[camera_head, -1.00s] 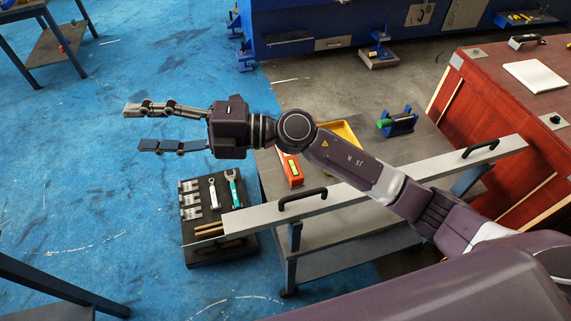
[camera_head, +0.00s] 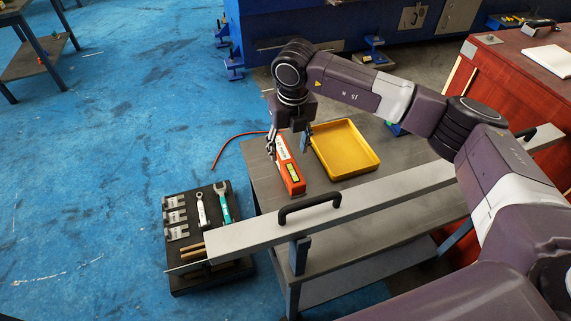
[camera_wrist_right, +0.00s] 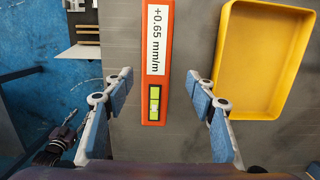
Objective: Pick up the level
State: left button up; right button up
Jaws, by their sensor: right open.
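The level (camera_head: 287,168) is an orange-red bar with a white label and a yellow-green vial window. It lies on the grey workbench (camera_head: 330,205), left of the yellow tray (camera_head: 347,150). My right gripper (camera_head: 288,142) points down over the far part of the level, with one finger on each side of it. In the right wrist view the level (camera_wrist_right: 156,60) runs between the two open blue-padded fingers, with a gap on both sides. The label there reads "+0.65 mm/m". I cannot tell how high the fingertips are above the bench.
A long grey beam with black handles (camera_head: 308,204) lies across the bench's near side. A black tool board (camera_head: 205,270) with wrenches stands at the lower left. A red cable (camera_head: 228,147) curves by the bench's left edge. A red-brown cabinet (camera_head: 510,95) stands right.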

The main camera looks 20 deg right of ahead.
aim_at(286, 158)
jog(key=f, duration=0.5)
jog(key=shift+w+a+f, duration=0.1)
jog(key=shift+w+a, duration=0.2)
grip_shut()
